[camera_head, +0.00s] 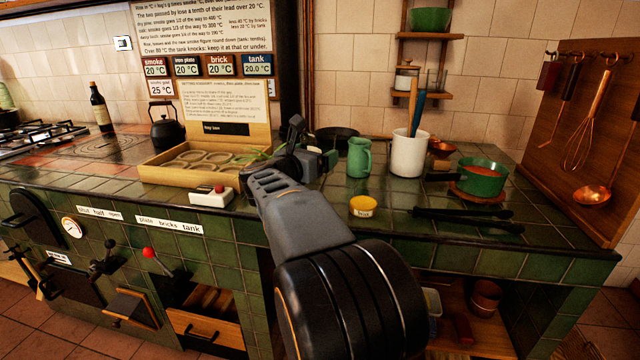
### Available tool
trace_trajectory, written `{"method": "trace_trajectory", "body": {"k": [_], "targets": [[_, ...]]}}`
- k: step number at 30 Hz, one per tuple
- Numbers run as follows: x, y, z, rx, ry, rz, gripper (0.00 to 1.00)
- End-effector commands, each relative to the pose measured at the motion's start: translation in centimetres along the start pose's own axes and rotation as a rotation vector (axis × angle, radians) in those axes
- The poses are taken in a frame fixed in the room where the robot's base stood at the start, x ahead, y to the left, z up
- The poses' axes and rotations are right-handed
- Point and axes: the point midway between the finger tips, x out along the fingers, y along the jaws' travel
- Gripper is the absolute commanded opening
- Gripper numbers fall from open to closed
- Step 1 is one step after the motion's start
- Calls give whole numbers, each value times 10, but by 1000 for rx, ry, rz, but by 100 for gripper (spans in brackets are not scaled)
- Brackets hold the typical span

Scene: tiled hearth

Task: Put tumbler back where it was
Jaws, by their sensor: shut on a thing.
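My gripper (318,160) is over the counter, between the open wooden box and the green mug. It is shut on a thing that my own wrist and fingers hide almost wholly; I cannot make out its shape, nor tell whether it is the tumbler. Clear glassware (436,79) stands on the wall shelf (424,96) at the back.
The open wooden box (160,176) with round slots lies left of my gripper. A dark pan (338,134) is behind. A red-buttoned box (208,197) sits near the front edge.

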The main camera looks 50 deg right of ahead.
Motion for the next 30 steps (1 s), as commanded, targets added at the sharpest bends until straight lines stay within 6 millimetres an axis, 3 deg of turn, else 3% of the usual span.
{"method": "trace_trajectory", "body": {"k": [5, 12, 23, 30], "targets": [[42, 21, -23, -1, 1, -3, 49], [67, 36, -58, -1, -1, -1, 49], [79, 43, -73, 1, -1, 0, 49], [83, 46, -104, 0, 0, 0, 49]]}}
